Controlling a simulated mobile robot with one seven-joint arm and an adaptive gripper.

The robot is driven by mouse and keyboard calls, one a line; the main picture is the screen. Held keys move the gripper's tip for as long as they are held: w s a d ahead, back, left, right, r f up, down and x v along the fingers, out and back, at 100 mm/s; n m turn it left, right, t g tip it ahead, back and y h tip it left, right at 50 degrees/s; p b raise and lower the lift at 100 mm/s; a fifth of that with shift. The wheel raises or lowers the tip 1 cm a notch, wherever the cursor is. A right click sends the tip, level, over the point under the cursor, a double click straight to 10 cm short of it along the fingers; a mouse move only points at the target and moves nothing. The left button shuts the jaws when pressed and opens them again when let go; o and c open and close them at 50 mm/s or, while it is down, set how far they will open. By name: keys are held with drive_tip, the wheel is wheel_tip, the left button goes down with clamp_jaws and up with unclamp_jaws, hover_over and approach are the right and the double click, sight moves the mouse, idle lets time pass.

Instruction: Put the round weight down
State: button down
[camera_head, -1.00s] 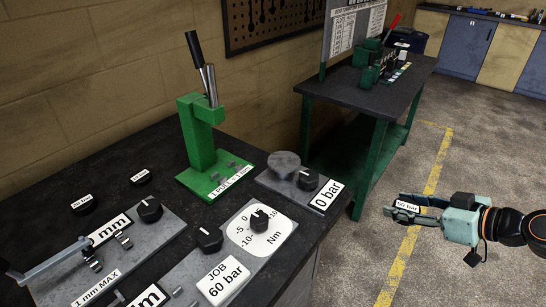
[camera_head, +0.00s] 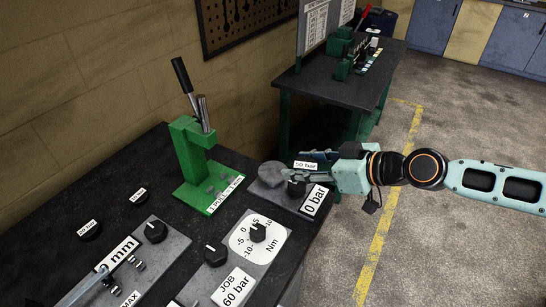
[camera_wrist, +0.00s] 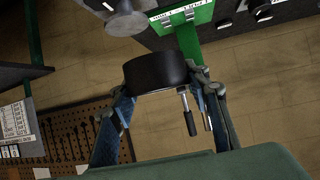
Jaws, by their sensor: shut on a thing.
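My gripper (camera_head: 304,168) is shut on a round black weight (camera_wrist: 155,73), which it holds between its two fingers in the wrist view. In the head view the weight's white label, reading about 50 bar, shows (camera_head: 306,165); much of its body is hidden by the fingers. The weight is at the right side of a round grey plate (camera_head: 269,174) on the gauge unit reading 0 bar (camera_head: 314,202). In the wrist view the plate (camera_wrist: 125,22) lies beyond the weight, apart from it in the picture. The height gap cannot be told.
A green press (camera_head: 192,155) with an upright lever stands left of the plate. A black knob (camera_head: 296,186) sits beside the plate. Two more round black weights (camera_head: 90,231) (camera_head: 134,197) lie on the dark bench at left. A second green bench (camera_head: 352,88) stands behind.

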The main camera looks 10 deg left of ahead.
drive_tip(key=shift+s+a+r+p, duration=0.25)
drive_tip(key=shift+s+a+r, duration=0.05)
drive_tip(key=shift+a+r, duration=0.3)
drive_tip(key=shift+s+a+r+p, duration=0.25)
drive_tip(key=shift+s+a+r, duration=0.05)
drive_tip(key=shift+a+r, duration=0.25)
hover_over(270, 169)
drive_tip(key=s, duration=0.1)
drive_tip(key=f, duration=0.8)
drive_tip(key=shift+s+d, duration=0.2)
drive_tip(key=shift+d, duration=0.15)
drive_tip(key=shift+w+a+f+p, duration=0.15)
drive_tip(key=shift+w+f+p, duration=0.25)
drive_tip(key=shift+f, duration=0.15)
drive_tip(key=f, duration=0.3)
drive_tip(key=shift+w+a, duration=0.2)
drive_tip(key=shift+w, duration=0.1)
drive_tip(key=shift+f, duration=0.4)
